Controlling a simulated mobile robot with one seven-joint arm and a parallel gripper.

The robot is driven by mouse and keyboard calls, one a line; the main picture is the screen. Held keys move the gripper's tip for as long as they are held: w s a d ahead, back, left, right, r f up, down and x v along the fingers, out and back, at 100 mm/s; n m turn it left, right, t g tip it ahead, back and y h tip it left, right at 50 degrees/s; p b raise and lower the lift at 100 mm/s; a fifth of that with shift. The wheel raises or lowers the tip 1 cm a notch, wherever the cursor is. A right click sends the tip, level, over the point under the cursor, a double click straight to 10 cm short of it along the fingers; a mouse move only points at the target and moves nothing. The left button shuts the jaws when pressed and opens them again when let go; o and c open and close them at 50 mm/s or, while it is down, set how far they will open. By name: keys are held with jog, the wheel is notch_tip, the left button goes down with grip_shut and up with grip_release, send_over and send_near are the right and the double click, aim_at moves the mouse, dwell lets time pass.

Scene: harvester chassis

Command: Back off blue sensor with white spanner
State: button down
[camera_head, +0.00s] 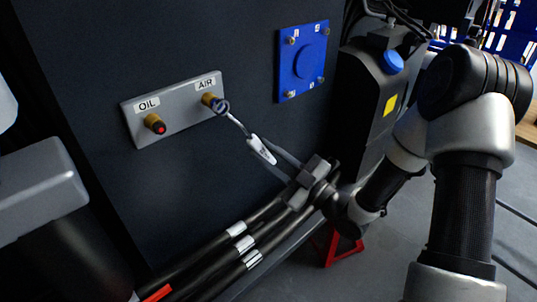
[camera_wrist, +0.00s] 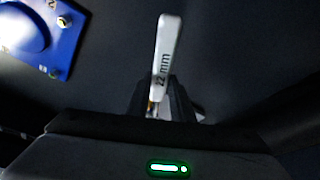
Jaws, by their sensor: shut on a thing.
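The white spanner (camera_head: 260,148) slants from my gripper up and left to its ring end. The ring end is at the blue sensor (camera_head: 220,106), a brass fitting with a blue tip under the "AIR" label. The ring appears to be around the blue tip, but I cannot tell how far it is seated. My gripper (camera_head: 274,152) is shut on the handle's lower right part. In the wrist view the spanner's white handle (camera_wrist: 166,50), marked "22 mm", stands up between my fingers (camera_wrist: 163,100). The sensor and the ring end are not visible there.
A grey plate (camera_head: 182,112) carries the sensor and a red-tipped "OIL" fitting (camera_head: 155,124). A blue bolted panel (camera_head: 303,62) is to the upper right. A black tank (camera_head: 375,95) stands right of it. Black hoses (camera_head: 225,250) run below. The dark wall between is bare.

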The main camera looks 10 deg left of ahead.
jog(key=shift+w+a, duration=0.4)
jog(key=shift+a, duration=0.15)
jog(key=shift+w+a, duration=0.1)
jog(key=shift+r, duration=0.1)
jog(key=shift+w+d+r+n+g, duration=0.25)
jog(key=shift+w+d+r+n, duration=0.2)
jog(key=shift+n, duration=0.25)
jog(key=shift+w+d+r+n+g, duration=0.25)
jog(key=shift+w+d+r+n, duration=0.2)
jog(key=shift+n, duration=0.25)
jog(key=shift+a+f, duration=0.1)
jog(key=shift+w+d+r+n+g, duration=0.25)
jog(key=shift+w+d+r+n, duration=0.15)
jog(key=shift+r+n, duration=0.25)
jog(key=shift+w+d+r+n+g, duration=0.25)
jog(key=shift+w+r+n, duration=0.25)
jog(key=shift+n, duration=0.15)
